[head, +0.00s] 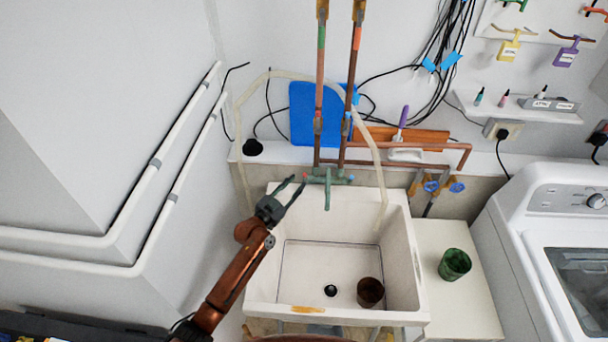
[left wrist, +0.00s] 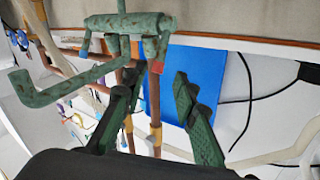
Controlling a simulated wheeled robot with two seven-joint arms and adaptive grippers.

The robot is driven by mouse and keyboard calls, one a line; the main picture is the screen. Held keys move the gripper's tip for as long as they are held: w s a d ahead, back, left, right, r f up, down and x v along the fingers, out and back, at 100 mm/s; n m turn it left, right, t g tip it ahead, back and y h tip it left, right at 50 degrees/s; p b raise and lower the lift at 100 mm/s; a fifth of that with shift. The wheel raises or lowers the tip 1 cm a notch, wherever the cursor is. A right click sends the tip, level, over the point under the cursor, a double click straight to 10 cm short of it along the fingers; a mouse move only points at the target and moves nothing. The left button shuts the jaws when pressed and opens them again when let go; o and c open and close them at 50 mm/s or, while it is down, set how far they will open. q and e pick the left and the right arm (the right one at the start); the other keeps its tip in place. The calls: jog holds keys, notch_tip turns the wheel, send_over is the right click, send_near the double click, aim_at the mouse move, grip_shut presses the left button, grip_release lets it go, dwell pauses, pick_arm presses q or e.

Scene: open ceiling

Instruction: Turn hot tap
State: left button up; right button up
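The green mixer tap (head: 327,178) is on the wall above the back of the white sink (head: 402,262). Its spout points down over the basin. In the left wrist view the tap (left wrist: 125,22) appears turned over, with its spout (left wrist: 58,90) at left. A red-tipped handle (left wrist: 157,62), the hot one by its colour, hangs near the middle there. In the head view a blue tip shows at the tap's right end. My left gripper (head: 293,187) is open and empty, just left of the tap. Its fingers (left wrist: 157,102) are spread below the red tip, apart from it. My right gripper is out of view.
A brown cup (head: 370,292) stands in the sink, right of the drain. A green cup (head: 454,264) stands on the white cabinet at right. Copper pipes (head: 353,90) rise above the tap, and a pale hose (head: 374,140) loops around it. A blue board (head: 303,112) leans behind.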

aim_at(305, 178)
pick_arm(q)
jog(key=x, duration=0.5)
jog(key=shift+w+d+f+b, duration=0.1)
jog(key=shift+w+d+b, duration=0.1)
jog(key=shift+d+b, duration=0.1)
jog(key=shift+w, duration=0.2)
jog(key=shift+w+d, duration=0.15)
jog(key=shift+w, duration=0.05)
grip_shut()
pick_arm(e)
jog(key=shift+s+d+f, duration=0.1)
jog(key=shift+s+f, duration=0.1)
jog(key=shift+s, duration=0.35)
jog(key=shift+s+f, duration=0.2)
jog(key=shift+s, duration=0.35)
